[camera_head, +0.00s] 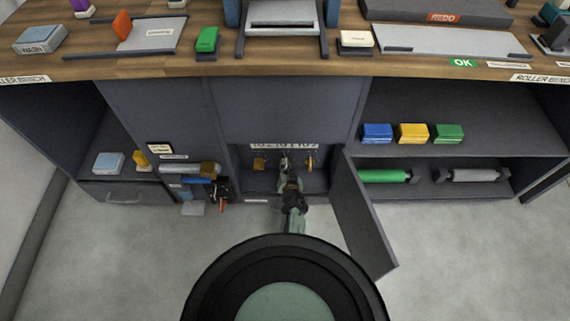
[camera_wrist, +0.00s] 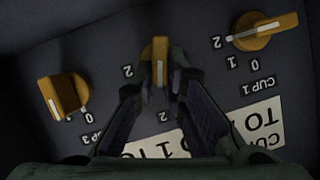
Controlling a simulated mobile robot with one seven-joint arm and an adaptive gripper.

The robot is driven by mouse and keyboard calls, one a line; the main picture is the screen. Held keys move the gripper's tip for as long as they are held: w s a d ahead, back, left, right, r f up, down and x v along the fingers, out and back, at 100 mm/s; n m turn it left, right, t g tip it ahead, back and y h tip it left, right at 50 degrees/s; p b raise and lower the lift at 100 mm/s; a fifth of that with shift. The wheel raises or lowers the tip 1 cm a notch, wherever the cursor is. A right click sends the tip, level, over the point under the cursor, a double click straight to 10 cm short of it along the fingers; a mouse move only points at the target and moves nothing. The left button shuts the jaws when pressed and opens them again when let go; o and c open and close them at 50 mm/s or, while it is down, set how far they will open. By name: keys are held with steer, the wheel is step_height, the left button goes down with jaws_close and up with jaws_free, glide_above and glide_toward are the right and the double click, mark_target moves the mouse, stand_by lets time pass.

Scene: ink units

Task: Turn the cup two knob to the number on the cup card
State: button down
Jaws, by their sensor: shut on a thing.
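My gripper (camera_wrist: 160,85) is shut on the middle knob (camera_wrist: 160,53), a yellow knob between the knobs marked cup 1 and cup 3. The middle knob's white pointer line runs down the picture; a 2 is printed left of it, and my fingers hide other marks. The cup 1 knob (camera_wrist: 262,31) points left, towards its 2. The cup 3 knob (camera_wrist: 63,95) is at the left. A pale label strip (camera_wrist: 258,125) is partly hidden by my gripper. In the head view my gripper (camera_head: 288,172) reaches into the open cabinet. A small card (camera_head: 160,148) is unreadable.
The cabinet door (camera_head: 365,215) stands open to the right of my arm. Blue, yellow and green blocks (camera_head: 412,133) sit on the right shelf. The floor in front is mostly clear.

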steer(key=shift+d+f+m+y, duration=0.15)
steer(key=shift+d+m+y, duration=0.2)
steer(key=shift+m+y, duration=0.6)
steer(key=shift+m+t+y, duration=0.25)
steer(key=shift+m+t, duration=0.05)
steer(key=shift+m, duration=0.55)
steer(key=c, duration=1.6)
jaws_free()
steer(key=shift+c, duration=0.2)
steer(key=shift+s+d, duration=0.3)
steer(key=shift+s, duration=0.2)
steer(key=v, duration=1.1)
